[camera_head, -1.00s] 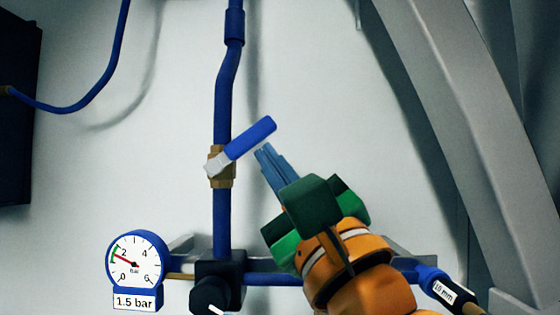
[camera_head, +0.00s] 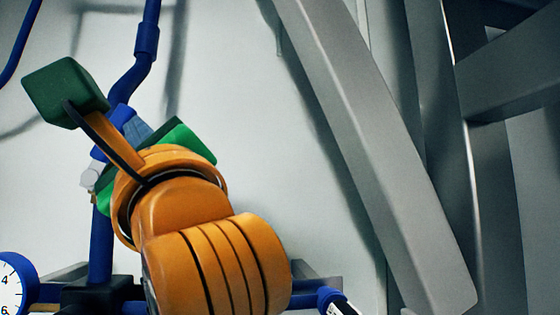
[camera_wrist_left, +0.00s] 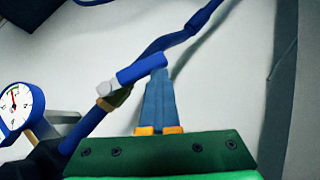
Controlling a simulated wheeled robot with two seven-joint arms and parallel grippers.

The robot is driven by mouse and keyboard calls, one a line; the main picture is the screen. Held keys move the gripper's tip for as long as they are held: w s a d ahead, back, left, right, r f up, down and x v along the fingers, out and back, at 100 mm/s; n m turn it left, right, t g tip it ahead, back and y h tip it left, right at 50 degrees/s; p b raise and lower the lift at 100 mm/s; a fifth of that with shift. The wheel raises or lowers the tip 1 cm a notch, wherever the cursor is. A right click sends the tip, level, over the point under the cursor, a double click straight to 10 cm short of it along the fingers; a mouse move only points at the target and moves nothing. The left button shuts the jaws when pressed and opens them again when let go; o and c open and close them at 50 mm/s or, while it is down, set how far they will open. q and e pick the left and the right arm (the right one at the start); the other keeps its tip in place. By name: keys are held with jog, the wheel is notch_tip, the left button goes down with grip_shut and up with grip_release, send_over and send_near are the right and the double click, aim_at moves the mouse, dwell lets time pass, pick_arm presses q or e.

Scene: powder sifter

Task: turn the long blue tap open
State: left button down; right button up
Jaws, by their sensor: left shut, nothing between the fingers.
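The long blue tap handle (camera_head: 120,113) is partly hidden behind my left gripper (camera_head: 130,126) in the head view. In the left wrist view the blue handle (camera_wrist_left: 141,69) slants up to the right from a silver end and a brass valve body (camera_wrist_left: 113,100) on the blue pipe. My left gripper's blue fingers (camera_wrist_left: 157,75) are shut with nothing between them. Their tips are at the free right end of the handle; I cannot tell whether they touch it. My right gripper is not in view.
A blue pipe (camera_head: 101,245) runs up the pale wall to a black block (camera_head: 92,296) below. A pressure gauge (camera_wrist_left: 17,108) stands at the left. A thick grey slanted beam (camera_head: 370,140) is at the right. The wall between pipe and beam is clear.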

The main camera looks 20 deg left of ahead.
pick_arm(q)
jog(key=shift+s+a+r, duration=0.25)
jog(key=shift+s+a, duration=0.1)
jog(key=shift+a, duration=0.2)
jog(key=shift+a+r+b, duration=0.3)
jog(key=shift+r+b, duration=0.15)
jog(key=shift+b, duration=0.1)
jog(key=shift+s+a+r, duration=0.1)
jog(key=shift+a, duration=0.1)
